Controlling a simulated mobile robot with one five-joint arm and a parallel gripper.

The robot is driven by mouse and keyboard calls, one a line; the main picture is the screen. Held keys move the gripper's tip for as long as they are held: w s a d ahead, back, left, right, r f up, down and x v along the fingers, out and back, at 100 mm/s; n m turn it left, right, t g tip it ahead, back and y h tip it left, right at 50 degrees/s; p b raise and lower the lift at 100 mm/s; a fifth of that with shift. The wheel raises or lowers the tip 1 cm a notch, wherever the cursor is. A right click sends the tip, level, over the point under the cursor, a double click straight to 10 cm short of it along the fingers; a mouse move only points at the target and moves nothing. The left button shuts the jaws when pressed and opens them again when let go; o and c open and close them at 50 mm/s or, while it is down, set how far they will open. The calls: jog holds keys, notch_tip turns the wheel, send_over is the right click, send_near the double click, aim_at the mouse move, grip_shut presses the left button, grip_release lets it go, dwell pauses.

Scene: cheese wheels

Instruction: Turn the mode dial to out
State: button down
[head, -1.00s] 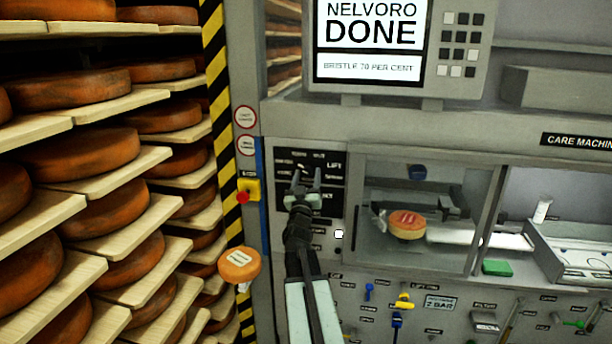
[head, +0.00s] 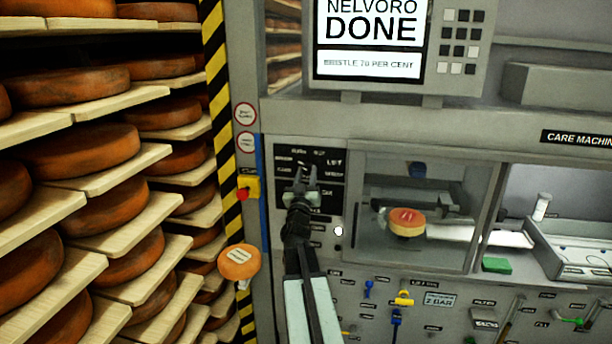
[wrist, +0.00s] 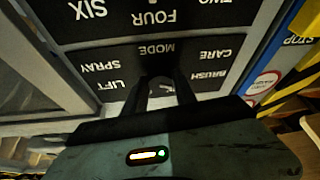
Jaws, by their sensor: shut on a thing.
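The mode dial (wrist: 160,80) shows in the wrist view as a small dark knob below the upside-down word MODE, largely hidden by my fingers. Around it are the labels CARE, BRUSH, SPRAY and LIFT; I cannot read an "out" label or tell where the dial points. My gripper (head: 306,172) is at the black label panel (head: 332,163) in the head view, with its fingers pointing at the panel face. In the wrist view my gripper (wrist: 161,92) has its two dark fingers shut on the dial, one on each side.
A screen (head: 370,42) above reads NELVORO DONE. A glass-fronted bay (head: 365,235) with a cheese wheel (head: 407,222) is to the right. A yellow box with a red button (head: 243,194) and the cheese shelves (head: 105,168) are to the left. Small controls (head: 403,298) sit below.

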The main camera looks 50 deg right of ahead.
jog(key=shift+r+m, duration=0.1)
jog(key=shift+m, duration=0.4)
jog(key=m+g+h, duration=0.1)
jog(key=m+g, duration=0.1)
jog(key=m, duration=0.2)
jog(key=shift+w+m, duration=0.15)
jog(key=shift+m, duration=0.15)
jog(key=m+g+p, duration=0.1)
jog(key=m+g, duration=0.1)
jog(key=m, duration=0.2)
jog(key=m+g+h+p, duration=0.1)
jog(key=m+g, duration=0.1)
jog(key=m, duration=0.1)
jog(key=shift+w+a+r+m, duration=0.1)
jog(key=shift+w+r+m, duration=0.1)
jog(key=shift+m, duration=0.2)
jog(key=m+g+p, duration=0.1)
jog(key=m, duration=0.1)
jog(key=m+g+p, duration=0.1)
jog(key=m+p, duration=0.1)
jog(key=m, duration=0.1)
jog(key=shift+r+g+y, duration=0.15)
jog(key=shift+g+y, duration=0.15)
jog(key=shift+m+g+y+p, duration=0.5)
jog(key=shift+m+p, duration=0.85)
jog(key=shift+m, duration=0.75)
jog(key=c, duration=1)
grip_release()
